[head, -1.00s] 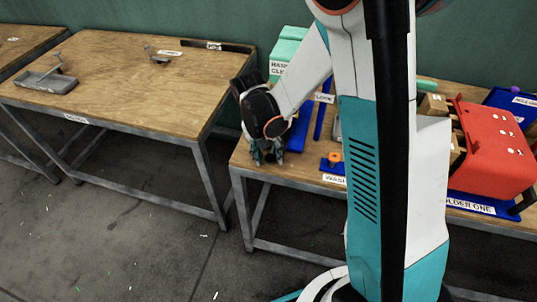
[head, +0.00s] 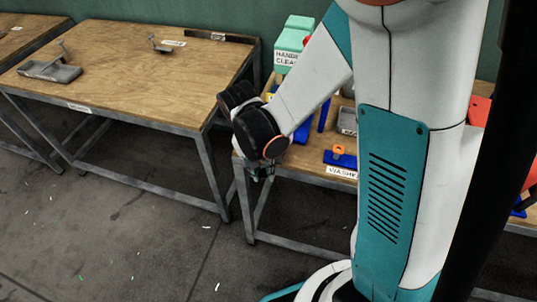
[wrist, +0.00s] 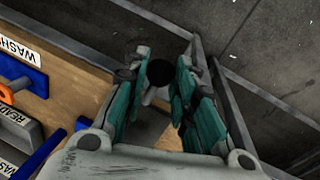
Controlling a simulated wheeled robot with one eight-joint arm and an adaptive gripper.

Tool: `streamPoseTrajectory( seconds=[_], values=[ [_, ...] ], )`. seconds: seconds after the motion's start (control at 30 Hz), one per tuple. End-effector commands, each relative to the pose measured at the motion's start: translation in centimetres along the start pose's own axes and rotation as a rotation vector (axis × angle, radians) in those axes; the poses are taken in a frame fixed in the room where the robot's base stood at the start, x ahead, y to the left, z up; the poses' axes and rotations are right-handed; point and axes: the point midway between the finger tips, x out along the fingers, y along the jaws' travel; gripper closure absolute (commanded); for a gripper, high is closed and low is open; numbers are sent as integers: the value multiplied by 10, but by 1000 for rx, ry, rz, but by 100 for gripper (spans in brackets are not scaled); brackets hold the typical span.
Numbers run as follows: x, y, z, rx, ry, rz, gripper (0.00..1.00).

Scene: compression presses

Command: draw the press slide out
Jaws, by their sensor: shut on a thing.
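My gripper (head: 262,172) is at the front left corner of the right workbench, low beside its edge. In the wrist view its two teal-padded fingers (wrist: 155,88) stand on either side of a dark round knob (wrist: 159,72). A pale piece shows just below the knob. The fingers are shut on this knob, which appears to be the press slide's handle. The rest of the slide and the press body are hidden behind my gripper and arm in the head view.
The right bench holds a blue washer holder with an orange part (head: 339,155), a grey tray (head: 347,121) and green hand-cleaner boxes (head: 293,45). A red thing (head: 479,111) is partly hidden. The left bench (head: 120,60) is mostly clear. Floor in front is open.

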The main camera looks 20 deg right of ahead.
Motion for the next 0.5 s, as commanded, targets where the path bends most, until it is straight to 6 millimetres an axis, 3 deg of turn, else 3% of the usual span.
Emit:
streamPoseTrajectory(
  seconds=[0.1,0.37,0.4,0.5],
  values=[
    [0,-2,9,0,0,-1,100],
    [-1,-2,9,1,0,-1,100],
    [-1,-2,9,1,0,-1,70],
    [-1,-2,9,1,0,-1,54]
  ],
)
